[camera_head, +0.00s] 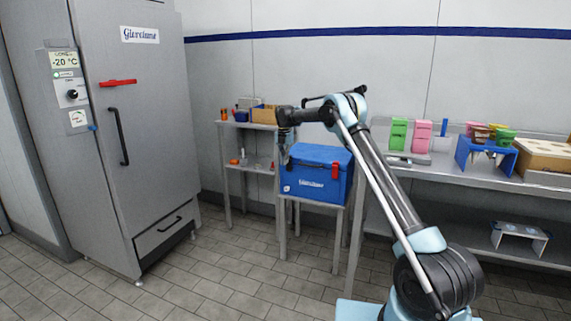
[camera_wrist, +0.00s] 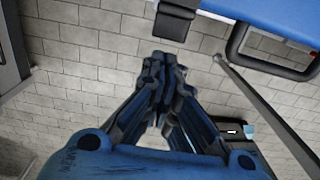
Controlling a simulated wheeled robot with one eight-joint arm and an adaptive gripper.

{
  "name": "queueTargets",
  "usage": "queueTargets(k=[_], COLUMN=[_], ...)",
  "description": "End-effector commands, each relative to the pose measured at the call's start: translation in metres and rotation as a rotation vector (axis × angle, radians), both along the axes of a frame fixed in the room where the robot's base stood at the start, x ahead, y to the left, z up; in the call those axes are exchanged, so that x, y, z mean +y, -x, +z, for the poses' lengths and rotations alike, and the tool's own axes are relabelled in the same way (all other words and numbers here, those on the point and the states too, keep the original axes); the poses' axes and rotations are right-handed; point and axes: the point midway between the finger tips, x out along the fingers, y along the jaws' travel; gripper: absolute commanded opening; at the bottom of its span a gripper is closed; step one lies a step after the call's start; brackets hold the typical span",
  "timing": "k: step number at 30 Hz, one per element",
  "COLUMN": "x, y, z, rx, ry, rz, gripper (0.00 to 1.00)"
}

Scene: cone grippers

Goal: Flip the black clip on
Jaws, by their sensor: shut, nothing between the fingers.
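The blue cooler box (camera_head: 318,180) stands on a small stand in the head view, its lid down. A red clip (camera_head: 335,171) is on its front right. In the wrist view the box's blue side (camera_wrist: 275,12) fills the top right. A black clip (camera_wrist: 178,18) sticks out at the top middle; whether it is latched I cannot tell. My gripper (camera_head: 285,158) is at the box's left end in the head view. In the wrist view my gripper (camera_wrist: 163,62) is shut and empty, its tips just below the clip in the picture, contact not clear.
A black handle loop (camera_wrist: 240,45) juts from the box. A small side table (camera_head: 240,168) with small items stands left of the box. A long grey bench (camera_head: 455,180) with racks is at right. A tall grey freezer (camera_head: 135,180) is at left. The tiled floor between is clear.

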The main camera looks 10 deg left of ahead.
Motion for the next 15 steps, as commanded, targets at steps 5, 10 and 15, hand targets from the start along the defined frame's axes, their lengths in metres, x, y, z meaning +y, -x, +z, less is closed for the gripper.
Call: queueTargets(k=[5, 10, 15], x=[0.002, 0.002, 0.002], y=[0.001, 0.001, 0.002], z=[0.006, 0.012, 0.016], rx=[-0.001, -0.001, -0.001], ry=[0.000, 0.000, 0.000], rz=[0.002, 0.002, 0.002], gripper=[0.00, 0.00, 0.00])
